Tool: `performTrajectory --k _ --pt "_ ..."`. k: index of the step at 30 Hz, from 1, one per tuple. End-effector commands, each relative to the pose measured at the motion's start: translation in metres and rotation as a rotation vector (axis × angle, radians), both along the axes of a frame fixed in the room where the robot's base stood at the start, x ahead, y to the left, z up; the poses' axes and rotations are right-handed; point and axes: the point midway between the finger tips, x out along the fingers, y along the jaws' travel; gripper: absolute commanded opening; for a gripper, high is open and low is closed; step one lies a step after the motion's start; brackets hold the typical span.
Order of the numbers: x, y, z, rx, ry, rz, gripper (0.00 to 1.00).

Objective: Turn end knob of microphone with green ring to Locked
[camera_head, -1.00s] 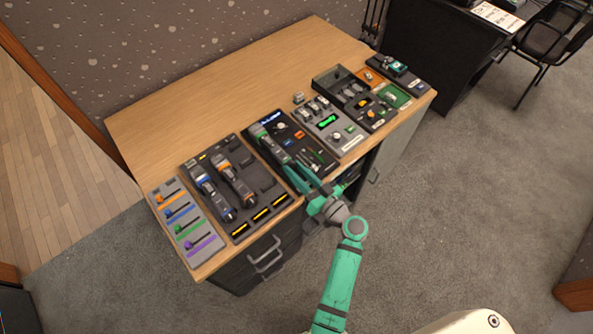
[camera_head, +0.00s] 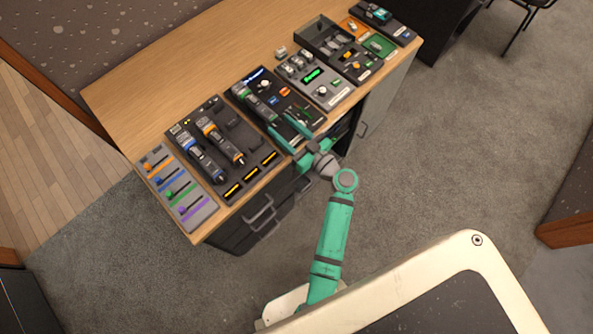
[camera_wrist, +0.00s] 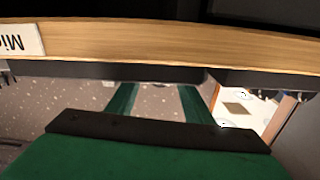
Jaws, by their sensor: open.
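The microphone with the green ring (camera_head: 256,104) lies slantwise on a dark panel near the middle of the desk, its green band towards the back left. Its front end, where the end knob sits, is close to my gripper; the knob's setting is too small to read. My gripper (camera_head: 279,123) is open, its two green fingers apart at the front of that panel. I cannot tell whether a finger touches the microphone. In the wrist view the two fingers (camera_wrist: 158,98) stand apart with nothing seen between them, and the microphone does not show.
A microphone with a blue ring (camera_head: 202,158) and one with an orange ring (camera_head: 222,142) lie on the panel to the left. A colored fader panel (camera_head: 176,189) is at the far left. A grey panel with a green display (camera_head: 314,80) is to the right. The desk's back strip is clear.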

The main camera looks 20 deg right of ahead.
Motion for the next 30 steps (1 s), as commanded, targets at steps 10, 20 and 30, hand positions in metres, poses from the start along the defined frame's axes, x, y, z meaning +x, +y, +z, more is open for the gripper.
performTrajectory --k 10,20,30 --pt "-0.057 -0.021 -0.001 0.001 0.002 -0.002 0.47" --pt "-0.105 -0.033 -0.007 0.004 0.025 -0.003 0.47" --pt "-0.122 -0.009 -0.057 0.014 0.223 -0.069 0.47"
